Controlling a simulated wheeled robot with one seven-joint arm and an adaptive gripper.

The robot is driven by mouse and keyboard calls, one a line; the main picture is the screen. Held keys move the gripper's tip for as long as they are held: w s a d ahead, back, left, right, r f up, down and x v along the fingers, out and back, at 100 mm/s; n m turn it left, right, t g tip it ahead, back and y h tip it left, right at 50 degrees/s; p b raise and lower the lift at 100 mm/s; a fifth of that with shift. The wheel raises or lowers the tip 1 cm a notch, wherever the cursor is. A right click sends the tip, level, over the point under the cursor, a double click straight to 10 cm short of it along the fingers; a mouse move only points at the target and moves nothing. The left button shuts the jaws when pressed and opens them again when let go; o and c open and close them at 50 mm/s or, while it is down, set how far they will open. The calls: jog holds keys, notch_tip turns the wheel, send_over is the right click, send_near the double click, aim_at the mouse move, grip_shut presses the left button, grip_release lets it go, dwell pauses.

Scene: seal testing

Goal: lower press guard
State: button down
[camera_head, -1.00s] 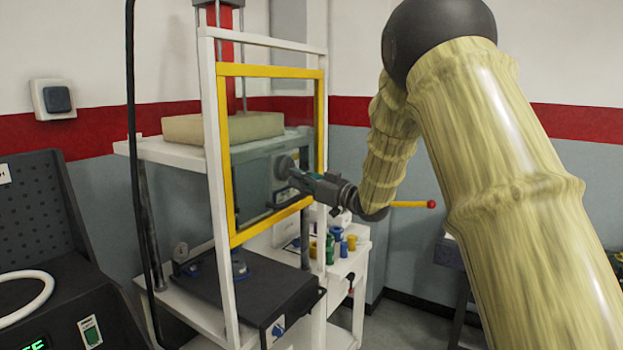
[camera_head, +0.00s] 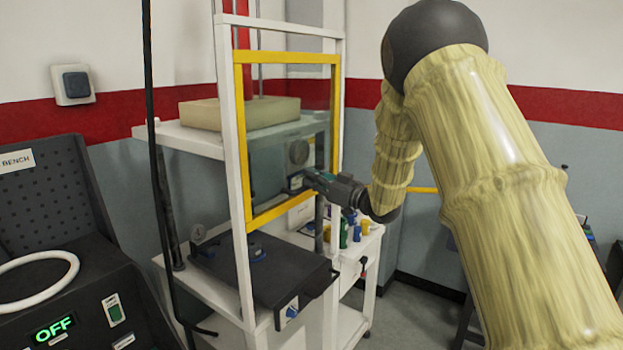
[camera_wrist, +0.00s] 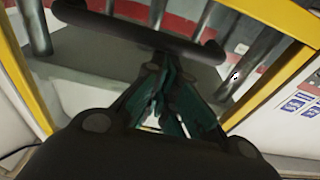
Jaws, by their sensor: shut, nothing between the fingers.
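The press guard is a clear panel in a yellow frame (camera_head: 240,130), set in a white upright frame. It hangs raised, with its lower bar (camera_head: 280,212) above the dark press base (camera_head: 262,275). My gripper (camera_head: 308,176) is in front of the guard's lower right part. The wrist view shows its green fingers (camera_wrist: 170,75) together and empty. A dark handle bar (camera_wrist: 140,28) crosses just beyond the fingertips in that view; I cannot tell whether they touch it. Yellow frame edges (camera_wrist: 22,75) show on both sides.
A white cart (camera_head: 368,245) with small blue, green and yellow parts stands behind the press at right. A dark bench console (camera_head: 60,240) with a green OFF display and a white ring (camera_head: 40,257) is at left. A black cable (camera_head: 155,150) hangs before the press.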

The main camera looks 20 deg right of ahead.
notch_tip(320, 180, down, 27)
jog(key=b, duration=1.4)
jog(key=shift+f+b, duration=0.15)
jog(key=shift+b, duration=0.15)
jog(key=shift+s+f, duration=0.1)
